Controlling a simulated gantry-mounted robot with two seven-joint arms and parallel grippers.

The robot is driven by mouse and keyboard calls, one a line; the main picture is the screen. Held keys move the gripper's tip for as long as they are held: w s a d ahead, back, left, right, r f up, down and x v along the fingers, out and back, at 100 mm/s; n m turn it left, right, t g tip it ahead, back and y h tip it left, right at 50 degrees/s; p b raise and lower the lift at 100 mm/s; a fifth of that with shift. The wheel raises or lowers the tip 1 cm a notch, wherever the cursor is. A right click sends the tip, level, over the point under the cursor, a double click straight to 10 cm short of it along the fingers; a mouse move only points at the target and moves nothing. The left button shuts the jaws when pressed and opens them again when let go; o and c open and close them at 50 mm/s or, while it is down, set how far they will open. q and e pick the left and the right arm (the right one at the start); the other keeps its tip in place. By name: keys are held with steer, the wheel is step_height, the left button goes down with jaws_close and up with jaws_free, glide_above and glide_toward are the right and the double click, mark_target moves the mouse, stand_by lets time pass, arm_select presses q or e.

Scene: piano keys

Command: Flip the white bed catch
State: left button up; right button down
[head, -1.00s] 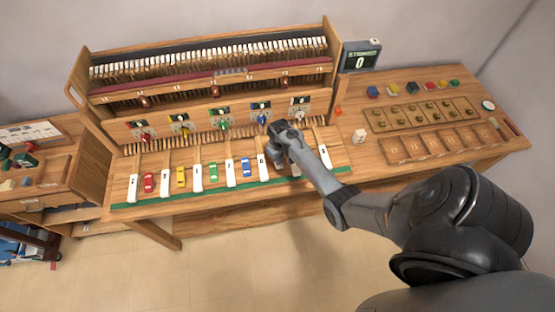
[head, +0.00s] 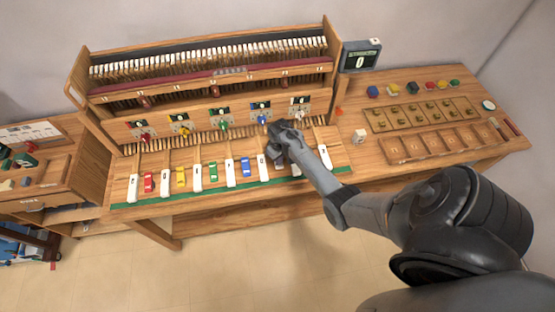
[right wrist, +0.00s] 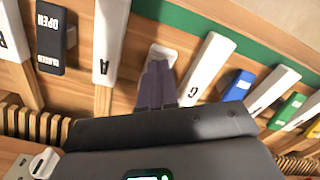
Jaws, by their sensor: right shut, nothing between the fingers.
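A small white catch (right wrist: 163,55) lies on the wooden key bed between the white keys marked A and G in the right wrist view. The fingers of my right gripper (right wrist: 157,88) are shut with nothing between them and reach to the near end of this catch, covering part of it. I cannot tell whether they touch it. In the head view my right gripper (head: 279,161) is low over the right part of the key bed, and the gripper and arm hide the white catch. My left gripper is not in view.
Blue (head: 246,167), green (head: 213,171), yellow (head: 181,177) and red (head: 149,183) catches sit between the white keys. Coloured knobs line the panel behind. A shelf with trays (head: 430,146) stands at right.

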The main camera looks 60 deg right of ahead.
steer(key=shift+f, duration=0.3)
steer(key=shift+f+b, duration=0.65)
steer(key=shift+f, duration=0.1)
steer(key=shift+r, duration=0.15)
stand_by(0.3)
step_height(320, 180, up, 3)
steer(key=p, duration=0.3)
steer(key=shift+f, duration=0.2)
step_height(320, 180, up, 4)
steer(key=p, duration=0.5)
steer(key=shift+r, duration=0.15)
